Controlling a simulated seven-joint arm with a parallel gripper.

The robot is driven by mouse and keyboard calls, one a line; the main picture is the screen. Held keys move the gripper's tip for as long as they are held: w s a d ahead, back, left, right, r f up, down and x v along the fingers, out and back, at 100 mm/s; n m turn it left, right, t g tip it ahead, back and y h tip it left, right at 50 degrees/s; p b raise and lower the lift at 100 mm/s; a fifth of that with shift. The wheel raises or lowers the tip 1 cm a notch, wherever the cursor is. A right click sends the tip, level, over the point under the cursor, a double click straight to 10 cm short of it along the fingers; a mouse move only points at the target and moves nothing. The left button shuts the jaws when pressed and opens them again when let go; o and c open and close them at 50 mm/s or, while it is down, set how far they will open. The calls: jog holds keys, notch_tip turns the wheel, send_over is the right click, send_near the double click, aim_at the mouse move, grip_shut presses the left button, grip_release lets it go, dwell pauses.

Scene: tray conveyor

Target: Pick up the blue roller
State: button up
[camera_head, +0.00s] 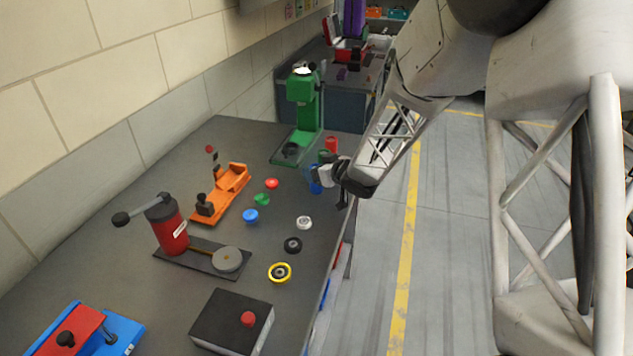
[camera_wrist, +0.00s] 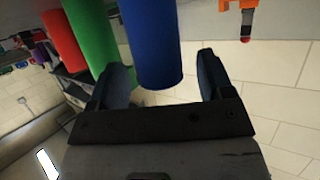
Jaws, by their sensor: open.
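The blue roller (camera_head: 314,183) stands upright near the right edge of the dark bench, partly hidden behind my gripper (camera_head: 328,178) in the head view. In the wrist view the blue roller (camera_wrist: 150,45) is large, with its end between the two dark fingers of my gripper (camera_wrist: 161,64). The fingers are spread apart, with a visible gap on the right side of the roller. The left finger lies near the green roller (camera_wrist: 91,40). I cannot tell whether either finger touches a roller.
A red roller (camera_wrist: 64,40) is beside the green one; it also shows in the head view (camera_head: 331,143). A green press (camera_head: 305,110) stands behind. An orange fixture (camera_head: 225,190), small coloured wheels and a red crank device (camera_head: 170,232) occupy the bench. The floor right of it is clear.

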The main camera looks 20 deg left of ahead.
jog(key=shift+w+a+f, duration=0.15)
jog(key=shift+a, duration=0.15)
jog(key=shift+c, duration=0.3)
jog(key=c, duration=1.1)
jog(key=shift+r, duration=0.95)
notch_tip(320, 180, up, 2)
jog(key=s+d+r, duration=0.1)
jog(key=s+d, duration=0.7)
jog(key=s, duration=0.5)
jog(key=shift+s, duration=0.4)
jog(key=shift+r, duration=0.1)
